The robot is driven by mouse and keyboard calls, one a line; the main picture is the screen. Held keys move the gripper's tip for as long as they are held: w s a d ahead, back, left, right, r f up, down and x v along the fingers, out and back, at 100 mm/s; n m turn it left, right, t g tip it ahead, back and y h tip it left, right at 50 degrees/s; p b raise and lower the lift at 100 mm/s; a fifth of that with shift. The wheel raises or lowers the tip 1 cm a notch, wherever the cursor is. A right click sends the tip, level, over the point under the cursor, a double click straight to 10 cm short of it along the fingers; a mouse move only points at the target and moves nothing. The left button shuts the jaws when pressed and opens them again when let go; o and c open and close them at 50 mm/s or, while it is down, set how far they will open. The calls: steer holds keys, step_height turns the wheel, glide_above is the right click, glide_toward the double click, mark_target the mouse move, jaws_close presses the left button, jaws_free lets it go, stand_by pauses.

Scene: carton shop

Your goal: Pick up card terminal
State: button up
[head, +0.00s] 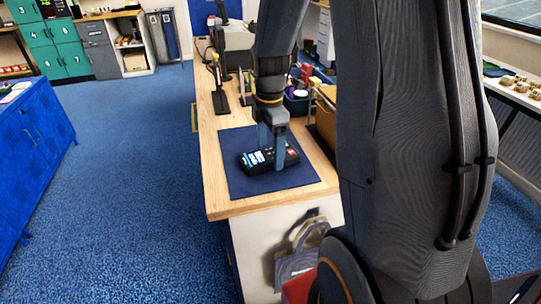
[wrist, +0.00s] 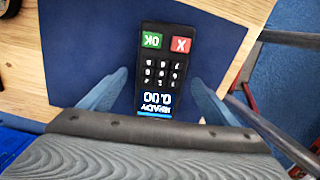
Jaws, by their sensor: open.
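The card terminal (wrist: 163,75) is a black handheld device with a keypad, a green OK key, a red X key and a lit screen. It lies on a dark blue mat (head: 236,183) near the front end of the wooden counter, and it also shows in the head view (head: 249,166). My gripper (head: 272,152) points down over the terminal. In the wrist view my gripper (wrist: 157,92) is open, with one blue-grey finger on each side of the terminal's screen end. Gaps show between the fingers and the terminal's sides. The screen's lower end is partly hidden by the gripper body.
The wooden counter (head: 213,201) holds a brown box (head: 326,115), a dark bin with supplies (head: 297,103) and upright items farther back. Bags hang on the counter's front. A blue cabinet (head: 35,140) stands left across open blue floor (head: 135,150).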

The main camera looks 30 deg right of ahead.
mark_target(270, 154)
steer(key=shift+f, duration=0.6)
steer(key=c, duration=1.4)
step_height(270, 154, up, 10)
steer(key=b, duration=0.2)
steer(key=o, duration=0.7)
steer(key=shift+c, duration=1.3)
